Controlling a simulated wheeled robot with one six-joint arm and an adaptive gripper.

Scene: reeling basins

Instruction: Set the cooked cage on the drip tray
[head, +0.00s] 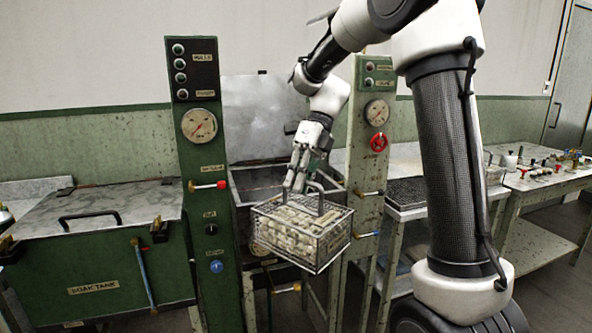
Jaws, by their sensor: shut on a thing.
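A wire cage (303,232) filled with several pale, rounded pieces hangs in the air, slightly tilted, in front of the open basin. My gripper (298,184) is shut on the cage's dark top handle. A dark mesh tray (406,192), which looks like the drip tray, lies on a bench to the right of the cage, behind the right-hand control post. My arm and that post hide part of it. The cage is apart from the tray.
The open basin (240,181) with its raised lid (262,115) stands behind the cage. Green control posts with gauges and valves (200,170) (370,150) flank it. A closed soak tank (95,270) stands left. A table with small parts (540,172) stands right.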

